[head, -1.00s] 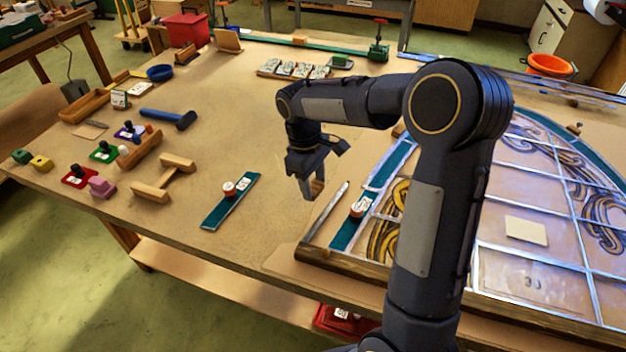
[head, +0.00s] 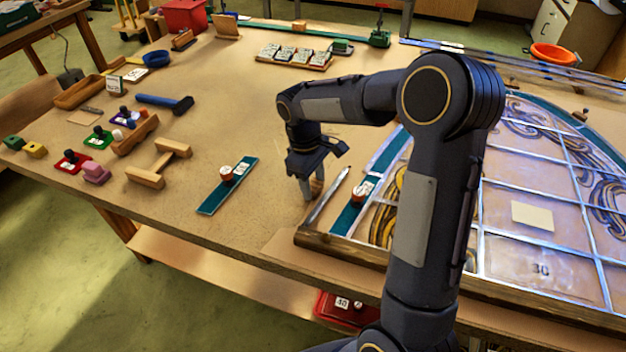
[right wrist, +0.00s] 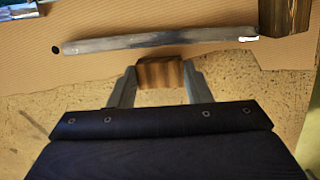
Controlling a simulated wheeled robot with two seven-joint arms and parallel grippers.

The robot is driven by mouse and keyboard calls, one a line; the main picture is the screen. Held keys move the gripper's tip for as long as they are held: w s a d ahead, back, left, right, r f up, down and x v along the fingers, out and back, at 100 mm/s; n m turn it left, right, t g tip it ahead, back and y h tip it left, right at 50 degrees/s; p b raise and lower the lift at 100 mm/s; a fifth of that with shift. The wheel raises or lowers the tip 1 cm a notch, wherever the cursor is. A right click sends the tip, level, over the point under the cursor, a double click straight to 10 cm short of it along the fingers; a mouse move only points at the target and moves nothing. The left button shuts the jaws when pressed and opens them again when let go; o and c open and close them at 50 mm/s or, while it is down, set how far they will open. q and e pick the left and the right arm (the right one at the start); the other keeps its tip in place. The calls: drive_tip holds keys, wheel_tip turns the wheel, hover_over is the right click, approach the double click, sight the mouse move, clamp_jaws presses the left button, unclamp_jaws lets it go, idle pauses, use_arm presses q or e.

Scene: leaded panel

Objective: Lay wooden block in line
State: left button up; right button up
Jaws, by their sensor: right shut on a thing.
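The small wooden block (right wrist: 160,73) is between the fingers of my right gripper (right wrist: 157,88), with dark stripes on its face in the right wrist view. My right gripper (head: 311,190) is shut on it in the head view, low over the table beside the left edge of the leaded panel (head: 505,255). A grey lead strip (right wrist: 155,45) lies just beyond the block in the right wrist view; in the head view this strip (head: 329,197) lies just right of the gripper. I cannot tell whether the block touches the strip or the table. My left gripper is not in view.
Wooden handles (head: 160,163), a blue hammer (head: 166,103) and several coloured blocks lie farther left. The panel's wooden frame edge (head: 345,250) is close in front. Bare table lies behind the gripper.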

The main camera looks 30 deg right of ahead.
drive_tip(key=shift+f, duration=0.1)
idle(0.7)
drive_tip(key=o, duration=1.3)
drive_tip(key=shift+o, duration=0.6)
drive_tip(key=shift+o, duration=1.4)
